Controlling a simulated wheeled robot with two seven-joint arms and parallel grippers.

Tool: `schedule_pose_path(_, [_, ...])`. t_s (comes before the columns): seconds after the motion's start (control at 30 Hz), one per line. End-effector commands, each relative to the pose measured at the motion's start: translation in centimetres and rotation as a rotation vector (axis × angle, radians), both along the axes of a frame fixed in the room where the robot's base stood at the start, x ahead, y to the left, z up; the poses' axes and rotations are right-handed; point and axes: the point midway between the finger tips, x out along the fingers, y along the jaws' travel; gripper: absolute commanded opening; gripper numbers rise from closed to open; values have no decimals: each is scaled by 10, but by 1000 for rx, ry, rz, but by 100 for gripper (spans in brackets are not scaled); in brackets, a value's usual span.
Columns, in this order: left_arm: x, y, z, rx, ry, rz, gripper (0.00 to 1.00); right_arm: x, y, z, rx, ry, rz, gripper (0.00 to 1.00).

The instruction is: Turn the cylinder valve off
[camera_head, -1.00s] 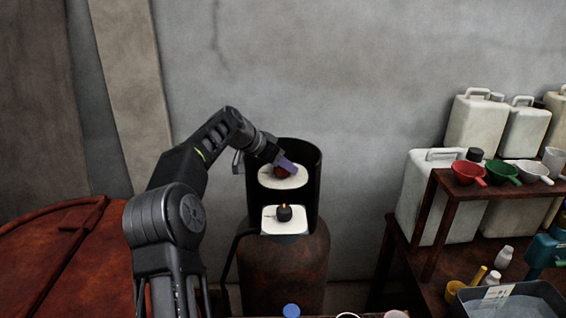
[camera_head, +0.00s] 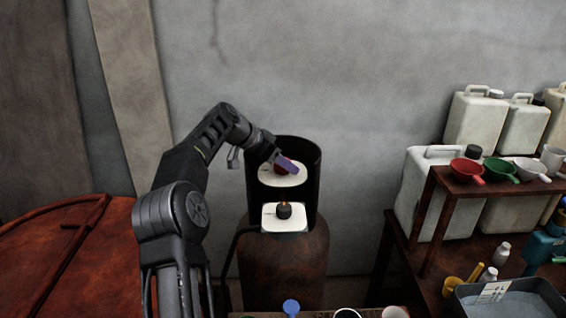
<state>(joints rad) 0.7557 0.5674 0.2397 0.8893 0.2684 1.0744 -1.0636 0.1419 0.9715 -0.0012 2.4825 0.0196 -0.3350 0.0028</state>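The gas cylinder (camera_head: 285,262) is a rusty brown body standing against the wall, with a black open shroud (camera_head: 312,158) on top. Inside the shroud, a red valve knob (camera_head: 281,169) sits in front of an upper white plate (camera_head: 283,181). A dark knob (camera_head: 284,211) sits on a lower white plate (camera_head: 298,221). My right gripper does not show.
A rusty vat lid (camera_head: 60,265) fills the lower left.

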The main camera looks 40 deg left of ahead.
Motion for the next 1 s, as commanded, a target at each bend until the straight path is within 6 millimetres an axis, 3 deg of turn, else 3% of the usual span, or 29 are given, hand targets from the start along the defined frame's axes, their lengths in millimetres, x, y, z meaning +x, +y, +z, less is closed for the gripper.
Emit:
schedule_pose_path(0.43, [-5,3,6,2,-3,3,68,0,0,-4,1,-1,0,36])
schedule_pose_path(0.8, [-43,16,44,3,-2,4,68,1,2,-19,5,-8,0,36])
schedule_pose_path(1.0, [-52,19,55,1,-1,1,68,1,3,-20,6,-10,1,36])
